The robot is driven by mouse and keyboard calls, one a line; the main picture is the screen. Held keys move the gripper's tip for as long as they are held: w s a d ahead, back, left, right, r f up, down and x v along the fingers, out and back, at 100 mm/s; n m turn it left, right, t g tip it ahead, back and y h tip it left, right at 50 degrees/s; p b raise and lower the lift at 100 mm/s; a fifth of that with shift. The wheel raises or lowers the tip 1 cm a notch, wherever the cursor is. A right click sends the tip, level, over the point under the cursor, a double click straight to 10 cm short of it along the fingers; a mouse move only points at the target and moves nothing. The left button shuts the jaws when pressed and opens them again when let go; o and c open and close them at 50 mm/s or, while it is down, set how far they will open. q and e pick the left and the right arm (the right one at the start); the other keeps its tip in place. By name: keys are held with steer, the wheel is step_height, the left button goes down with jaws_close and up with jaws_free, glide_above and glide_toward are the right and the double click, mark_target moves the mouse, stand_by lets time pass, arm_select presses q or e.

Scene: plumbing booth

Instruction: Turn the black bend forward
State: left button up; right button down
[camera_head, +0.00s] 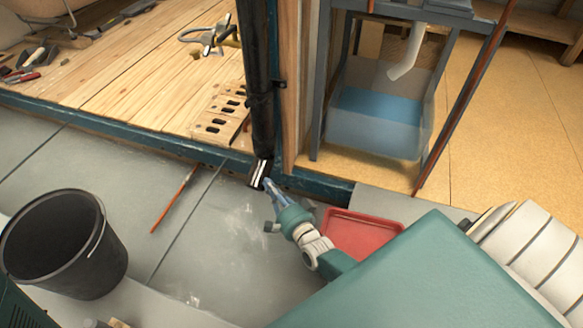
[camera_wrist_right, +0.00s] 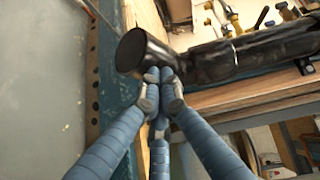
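The black bend (camera_head: 258,175) sits at the foot of the upright black pipe (camera_head: 259,85), with white marks at its lower end. In the right wrist view the bend (camera_wrist_right: 148,52) shows its round dark end facing left, and the pipe (camera_wrist_right: 245,55) runs off to the right. My right gripper (camera_head: 269,187) is at the bend's lower end. In the right wrist view its blue fingers (camera_wrist_right: 161,88) converge with their tips close together, against or just in front of the bend. I cannot tell if they touch it. My left gripper is not in view.
A black bucket (camera_head: 62,245) stands at the left on the grey floor. A red tray (camera_head: 360,234) lies right of my right gripper. An orange rod (camera_head: 174,198) lies on the floor. A blue sill (camera_head: 150,141) edges the wooden platform. A framed water tank (camera_head: 375,120) stands right.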

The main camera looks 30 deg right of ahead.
step_height(320, 180, up, 10)
stand_by(0.5)
